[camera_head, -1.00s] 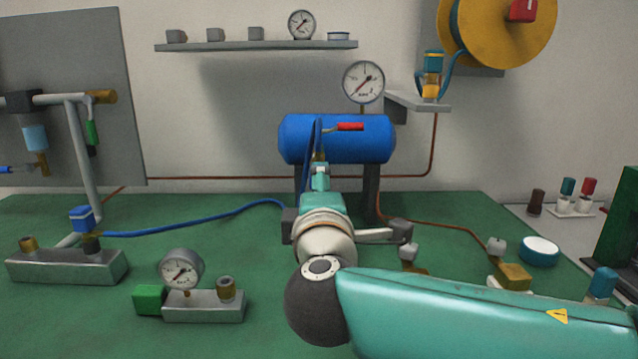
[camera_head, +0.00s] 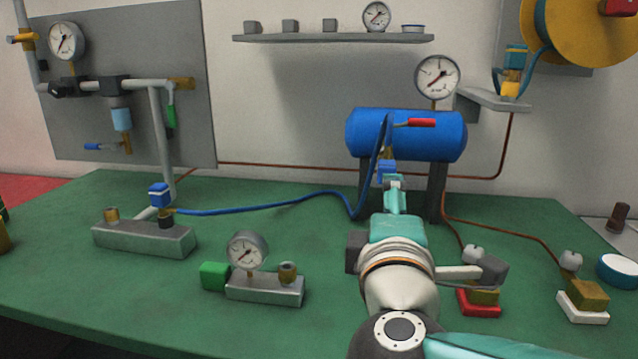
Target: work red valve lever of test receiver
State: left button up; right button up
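The test receiver is a blue horizontal tank (camera_head: 406,135) on dark legs at the back of the green table. Its red valve lever (camera_head: 421,123) lies roughly level across the tank's front, with the grip pointing right. A blue hose (camera_head: 300,203) loops up in front of the tank to the valve. A blue fitting (camera_head: 386,168) sits below the valve. My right gripper (camera_head: 393,182) points away from the camera, just below this fitting and lower left of the lever, apart from the lever. Its fingers are seen from behind, so their opening is unclear. My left gripper is out of view.
A pressure gauge (camera_head: 438,77) stands above the tank. A metal block (camera_head: 143,240) and a gauge block (camera_head: 265,288) stand on the table's left half. Small fittings with red and white bases (camera_head: 583,309) lie right of my arm. A wall shelf (camera_head: 333,39) is above.

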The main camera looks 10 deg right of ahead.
aim_at(411, 122)
jog(key=k, duration=1)
